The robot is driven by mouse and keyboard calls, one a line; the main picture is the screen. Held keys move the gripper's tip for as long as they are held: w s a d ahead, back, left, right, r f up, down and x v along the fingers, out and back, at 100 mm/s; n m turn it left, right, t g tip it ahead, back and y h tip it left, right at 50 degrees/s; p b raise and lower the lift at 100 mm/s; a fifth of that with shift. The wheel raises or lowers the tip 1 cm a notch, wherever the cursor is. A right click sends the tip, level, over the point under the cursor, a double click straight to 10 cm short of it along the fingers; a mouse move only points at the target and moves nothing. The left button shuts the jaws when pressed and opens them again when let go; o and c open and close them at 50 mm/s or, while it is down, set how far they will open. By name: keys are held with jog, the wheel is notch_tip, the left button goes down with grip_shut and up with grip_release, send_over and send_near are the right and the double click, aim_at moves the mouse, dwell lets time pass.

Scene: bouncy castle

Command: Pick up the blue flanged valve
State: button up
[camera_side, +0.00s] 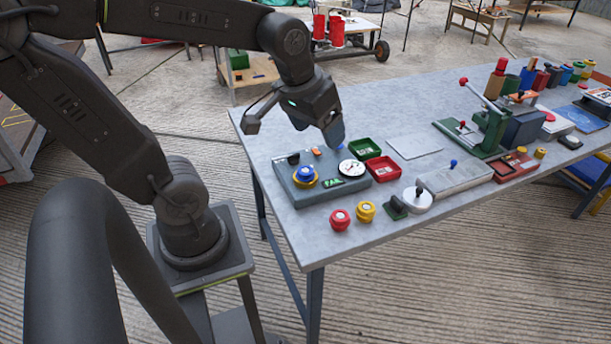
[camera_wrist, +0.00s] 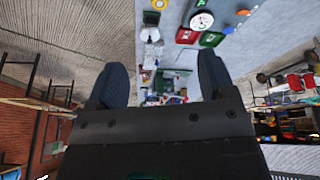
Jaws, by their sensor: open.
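A blue, round, stepped piece (camera_side: 305,173), which looks like the blue flanged valve, sits in a yellow ring on the grey test box at the near left of the table in the side view. I cannot make it out in the wrist view. My gripper (camera_side: 334,138) is above the far right corner of that box, behind and to the right of the blue piece and apart from it. In the wrist view my gripper (camera_wrist: 162,75) has its two dark fingers wide apart with nothing held between them.
A red valve (camera_side: 340,219) and yellow valve (camera_side: 365,211) stand in front. A green press (camera_side: 488,132) stands farther right.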

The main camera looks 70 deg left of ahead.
jog(key=w+a+f+n+g, duration=0.1)
jog(key=w+a+f+n, duration=0.2)
jog(key=a, duration=0.2)
jog(key=w+a+f+n+g, duration=0.2)
jog(key=a+n, duration=0.1)
jog(key=a, duration=0.2)
jog(key=n+g, duration=0.1)
jog(key=n, duration=0.3)
send_over(305, 170)
notch_tip(305, 170, down, 6)
jog(key=shift+h, duration=0.4)
jog(key=f, duration=0.7)
jog(key=shift+w+d+f, duration=0.2)
jog(key=shift+d+f, duration=0.05)
jog(key=shift+f, duration=0.1)
jog(key=shift+s+a+f, duration=0.1)
jog(key=shift+a+f, duration=0.05)
jog(key=shift+f, duration=1.25)
jog(key=shift+s+a+f, duration=0.1)
jog(key=shift+f, duration=1.25)
jog(key=c, duration=1)
jog(key=shift+r, duration=0.1)
